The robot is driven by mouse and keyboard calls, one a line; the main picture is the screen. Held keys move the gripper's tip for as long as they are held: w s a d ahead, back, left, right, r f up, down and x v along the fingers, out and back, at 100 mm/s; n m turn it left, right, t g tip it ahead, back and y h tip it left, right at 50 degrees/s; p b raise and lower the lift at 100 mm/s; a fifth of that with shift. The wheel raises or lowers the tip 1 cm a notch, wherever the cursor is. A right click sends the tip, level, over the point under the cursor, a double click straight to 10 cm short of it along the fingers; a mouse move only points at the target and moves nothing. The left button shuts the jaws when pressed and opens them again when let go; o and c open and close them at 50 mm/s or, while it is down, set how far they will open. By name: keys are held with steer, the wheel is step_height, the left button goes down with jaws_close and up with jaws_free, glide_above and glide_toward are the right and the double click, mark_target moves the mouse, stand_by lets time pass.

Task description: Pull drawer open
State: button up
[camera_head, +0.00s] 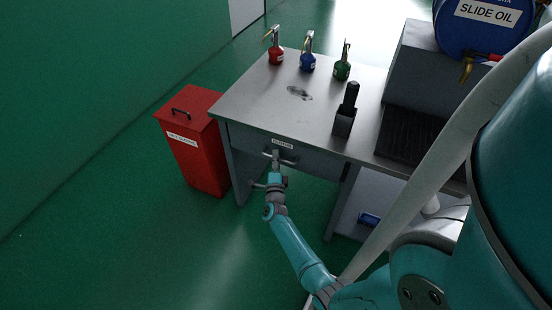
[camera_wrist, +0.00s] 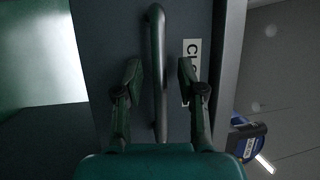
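The grey drawer (camera_head: 318,163) sits under the left part of the metal bench top, with its front looking flush with the bench. A white label (camera_head: 283,143) is on its front; the label partly shows in the wrist view (camera_wrist: 192,65). The bar handle (camera_wrist: 155,28) runs up and down the middle of the wrist view. My gripper (camera_head: 276,158) is at the handle, and in the wrist view my gripper (camera_wrist: 159,68) has its fingers apart, one on each side of the bar. Gaps show between the fingers and the bar.
A red lidded bin (camera_head: 197,155) stands left of the bench (camera_head: 258,100). On the bench are red, blue (camera_head: 307,61) and green oil cans and a dark holder (camera_head: 344,124). A blue object (camera_head: 369,219) lies on the lower shelf. Floor before the drawer looks clear.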

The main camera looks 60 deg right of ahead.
steer(key=shift+w+d, duration=0.1)
steer(key=shift+d, duration=0.1)
jaws_close()
